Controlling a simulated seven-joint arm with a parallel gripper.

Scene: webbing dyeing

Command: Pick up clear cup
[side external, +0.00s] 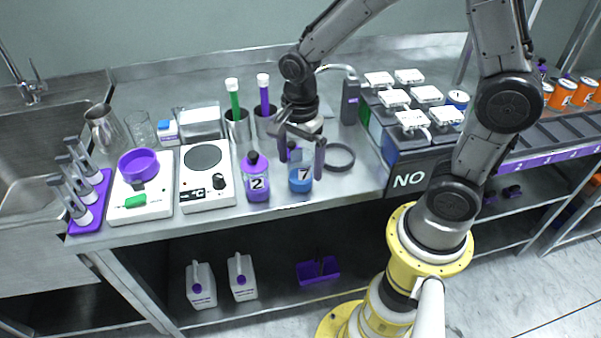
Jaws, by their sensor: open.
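The clear cup (140,129) is a see-through glass standing upright at the back left of the steel bench. My gripper (301,165) is well to the right of the cup, near the bench front. I cannot tell whether the fingers touch that jar. Nothing shows held between them.
A scale with a purple dish (138,166), a hot plate (204,157) and a purple bottle marked 2 (256,184) stand between cup and gripper. Metal cups with green and purple tubes (238,127) stand behind. A purple rack (91,215) is at the left edge.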

